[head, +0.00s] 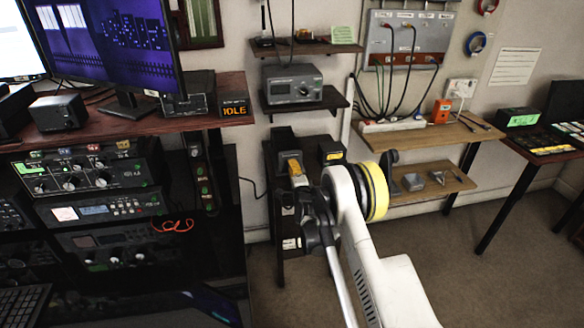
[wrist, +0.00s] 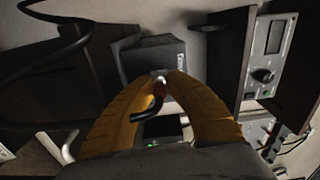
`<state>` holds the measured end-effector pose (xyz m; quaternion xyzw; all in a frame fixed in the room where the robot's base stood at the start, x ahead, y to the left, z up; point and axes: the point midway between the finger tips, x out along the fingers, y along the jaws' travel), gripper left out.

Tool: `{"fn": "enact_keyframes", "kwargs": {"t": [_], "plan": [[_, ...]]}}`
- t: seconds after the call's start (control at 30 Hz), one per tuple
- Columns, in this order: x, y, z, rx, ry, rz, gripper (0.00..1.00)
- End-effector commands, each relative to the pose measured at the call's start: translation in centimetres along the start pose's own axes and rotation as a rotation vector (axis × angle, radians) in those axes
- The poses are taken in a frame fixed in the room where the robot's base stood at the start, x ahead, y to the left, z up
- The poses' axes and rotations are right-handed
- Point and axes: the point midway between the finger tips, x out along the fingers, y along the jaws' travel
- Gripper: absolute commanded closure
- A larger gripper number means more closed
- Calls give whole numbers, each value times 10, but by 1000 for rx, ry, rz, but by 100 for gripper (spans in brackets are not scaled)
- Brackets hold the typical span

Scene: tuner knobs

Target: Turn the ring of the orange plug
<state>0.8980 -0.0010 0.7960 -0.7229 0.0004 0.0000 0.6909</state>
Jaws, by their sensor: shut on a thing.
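My gripper (wrist: 160,84) shows in the wrist view with its two yellow-orange fingers closed together at the tips around a small part. A dark box (wrist: 152,60) lies just beyond the fingertips. In the head view my gripper (head: 294,167) is among dark boxes below the wall shelf, and the plug is hidden there. The ring itself is too small and shaded to make out clearly.
A grey device with a knob (head: 291,84) stands on the shelf above. To the right, a wooden shelf (head: 470,132) holds a power strip (head: 392,125) and an orange box (head: 441,111). A rack of audio units (head: 90,176) is at left. Floor is clear at right.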

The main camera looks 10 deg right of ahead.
Motion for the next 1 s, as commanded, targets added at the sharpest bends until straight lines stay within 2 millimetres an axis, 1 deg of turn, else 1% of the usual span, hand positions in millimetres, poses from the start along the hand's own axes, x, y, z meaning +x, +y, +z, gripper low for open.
{"fn": "enact_keyframes", "kwargs": {"t": [1.0], "plan": [[0, -2, -1, -963, 2, -2, 100]]}}
